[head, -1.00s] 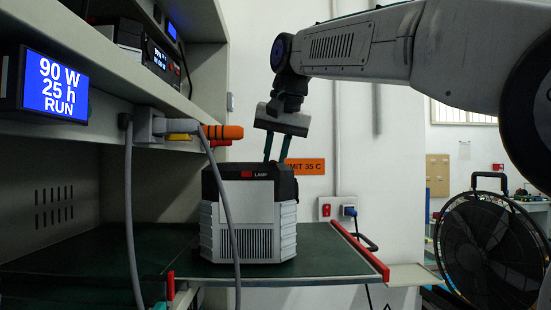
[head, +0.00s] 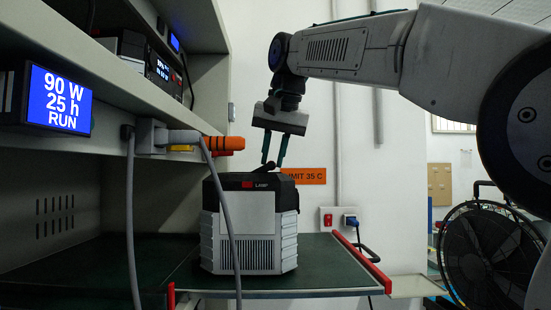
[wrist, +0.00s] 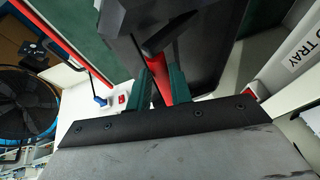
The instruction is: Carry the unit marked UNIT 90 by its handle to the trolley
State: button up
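A grey boxy unit (head: 245,235) with a black top and a LAMP label stands upright on the dark green pull-out shelf (head: 320,278). No UNIT 90 mark is legible on it. A short black handle (head: 262,168) shows tilted at its top. My gripper (head: 273,163) is just above the top, its two green fingers apart. In the wrist view my gripper (wrist: 160,88) has its fingers either side of a red strip (wrist: 160,75), which joins a black bar (wrist: 166,35) over the unit's dark top. Contact with the fingers cannot be told. The trolley is not identifiable.
The rack's upper shelf carries a 90 W display (head: 58,98). A red rail (head: 362,262) edges the shelf. A black fan (head: 490,255) stands at the right.

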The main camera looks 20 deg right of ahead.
jog(key=o, duration=0.3)
jog(key=shift+w+a+r, duration=0.2)
jog(key=shift+a+r, duration=0.3)
jog(key=shift+a, duration=0.05)
jog(key=shift+w+a+r, duration=0.15)
jog(key=shift+a+r, duration=0.3)
jog(key=shift+a, duration=0.1)
jog(key=shift+w+a+r, duration=0.2)
jog(key=shift+a+r, duration=0.05)
jog(key=shift+a, duration=0.4)
jog(key=c, duration=0.3)
jog(key=shift+w+a+r, duration=0.1)
jog(key=shift+w+a, duration=0.05)
jog(key=shift+a, duration=0.25)
jog(key=shift+w+a+r, duration=0.1)
jog(key=shift+a, duration=0.3)
jog(key=o, duration=1.8)
jog(key=v, duration=0.5)
